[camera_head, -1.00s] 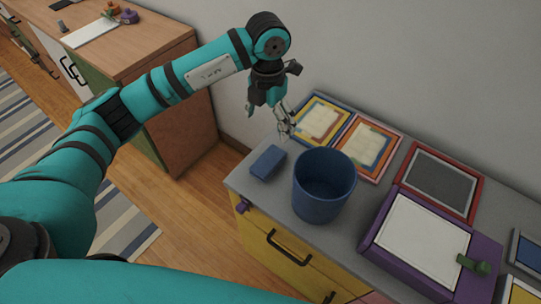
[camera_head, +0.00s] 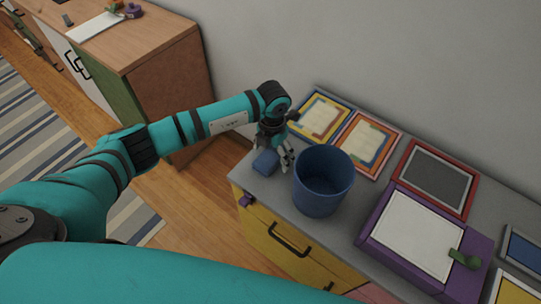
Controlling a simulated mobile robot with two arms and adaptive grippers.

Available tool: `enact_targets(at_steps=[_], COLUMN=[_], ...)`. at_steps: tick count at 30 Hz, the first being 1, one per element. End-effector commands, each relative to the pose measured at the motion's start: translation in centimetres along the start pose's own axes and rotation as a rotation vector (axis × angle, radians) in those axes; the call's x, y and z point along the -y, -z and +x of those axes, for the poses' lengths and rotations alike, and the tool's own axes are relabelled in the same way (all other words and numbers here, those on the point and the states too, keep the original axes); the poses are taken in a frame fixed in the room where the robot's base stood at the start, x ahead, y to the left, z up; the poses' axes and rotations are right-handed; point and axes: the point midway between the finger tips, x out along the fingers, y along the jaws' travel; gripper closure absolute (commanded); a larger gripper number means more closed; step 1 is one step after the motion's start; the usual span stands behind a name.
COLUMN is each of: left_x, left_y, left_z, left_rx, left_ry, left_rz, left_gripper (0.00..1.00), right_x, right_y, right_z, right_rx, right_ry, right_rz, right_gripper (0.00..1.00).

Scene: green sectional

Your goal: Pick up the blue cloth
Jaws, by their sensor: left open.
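The blue cloth (camera_head: 265,163) looks like a small folded block on the grey cabinet top, near its left end. My left gripper (camera_head: 287,160) points down just behind and to the right of the cloth, between it and the blue bin. The gripper is open and nothing shows between its fingers. It overlaps part of the cloth in the picture, and I cannot tell whether it touches it. My right gripper is not in view.
A blue bin (camera_head: 322,181) stands close to the right of the gripper. Framed pictures (camera_head: 322,117) lie along the wall. A purple box (camera_head: 417,235) with a white top sits at right. The cabinet's left edge is near the cloth.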

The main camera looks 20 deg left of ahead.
Motion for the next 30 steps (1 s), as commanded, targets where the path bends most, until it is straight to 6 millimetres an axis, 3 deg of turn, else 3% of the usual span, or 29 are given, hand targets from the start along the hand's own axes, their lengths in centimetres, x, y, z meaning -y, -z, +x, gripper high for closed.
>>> enact_targets(at_steps=[8,21,30], left_x=[-0.02,-0.02,-0.03], left_y=[-0.02,-0.01,-0.02], left_z=[0.44,0.39,0.37], left_rx=[0.001,0.001,0.001], left_ry=[-0.001,0.000,0.000], left_rz=[0.001,0.001,0.001], left_gripper=[0.11,0.66,0.66], right_x=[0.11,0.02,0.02], right_y=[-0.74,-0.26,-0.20], right_z=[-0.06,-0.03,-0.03], right_rx=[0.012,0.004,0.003], right_ry=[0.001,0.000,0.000], right_rz=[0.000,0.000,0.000], right_gripper=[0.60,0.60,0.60])
